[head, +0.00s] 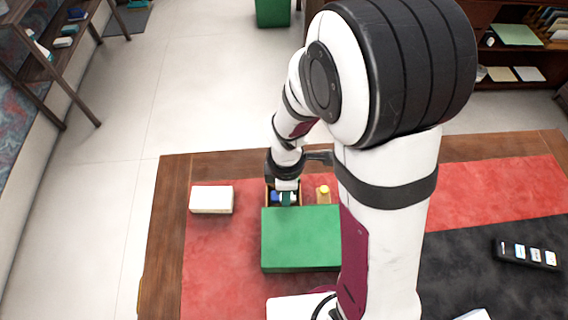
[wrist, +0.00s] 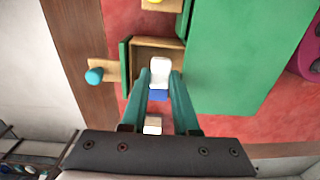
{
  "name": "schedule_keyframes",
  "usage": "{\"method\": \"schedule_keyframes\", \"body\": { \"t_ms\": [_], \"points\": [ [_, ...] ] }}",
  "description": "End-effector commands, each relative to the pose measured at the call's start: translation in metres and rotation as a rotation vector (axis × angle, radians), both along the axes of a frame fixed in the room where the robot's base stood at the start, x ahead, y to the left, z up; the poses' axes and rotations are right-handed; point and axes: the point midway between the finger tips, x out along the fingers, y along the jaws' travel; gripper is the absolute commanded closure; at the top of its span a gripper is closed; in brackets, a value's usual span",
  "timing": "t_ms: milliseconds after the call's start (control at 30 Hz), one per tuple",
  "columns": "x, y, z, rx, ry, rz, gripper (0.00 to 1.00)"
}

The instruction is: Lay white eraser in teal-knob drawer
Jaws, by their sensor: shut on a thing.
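The white eraser (wrist: 160,70), with a blue sleeve, is between the teal fingers of my gripper (wrist: 161,82), which is shut on it. In the head view the eraser (head: 275,197) shows partly beside my gripper (head: 286,198). The teal-knob drawer (wrist: 143,43) is pulled out of the green cabinet (wrist: 228,55). Its teal knob (wrist: 94,76) shows in the wrist view. The eraser overlaps the drawer's opening; how high it is above the drawer floor I cannot tell. The drawer's near side is partly hidden by the eraser and fingers.
A yellow-knob drawer (head: 323,197) juts out beside the teal-knob one. A white box (head: 211,199) lies on the red mat (head: 215,260) left of the cabinet. A dark device (head: 526,254) lies far right on the black mat.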

Motion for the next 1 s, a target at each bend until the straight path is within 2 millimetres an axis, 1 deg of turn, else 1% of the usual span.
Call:
{"method": "schedule_keyframes", "body": {
  "t_ms": [433, 467, 500, 633, 667, 900, 1000],
  "points": [
    [0.0002, 0.0002, -0.0009, 0.0, -0.001, 0.0, 1.0],
    [0.0002, 0.0002, -0.0009, 0.0, -0.001, 0.0, 0.7],
    [0.0002, 0.0002, -0.0009, 0.0, -0.001, 0.0, 0.62],
    [-0.0001, 0.0001, -0.001, 0.0, 0.0, 0.0, 0.39],
    [-0.0002, 0.0001, -0.001, 0.0, 0.001, -0.001, 0.36],
    [-0.0006, 0.0, -0.0009, 0.0, 0.002, -0.001, 0.36],
    [0.0, 0.0002, 0.005, 0.0, 0.0, -0.001, 0.36]
  ]
}}
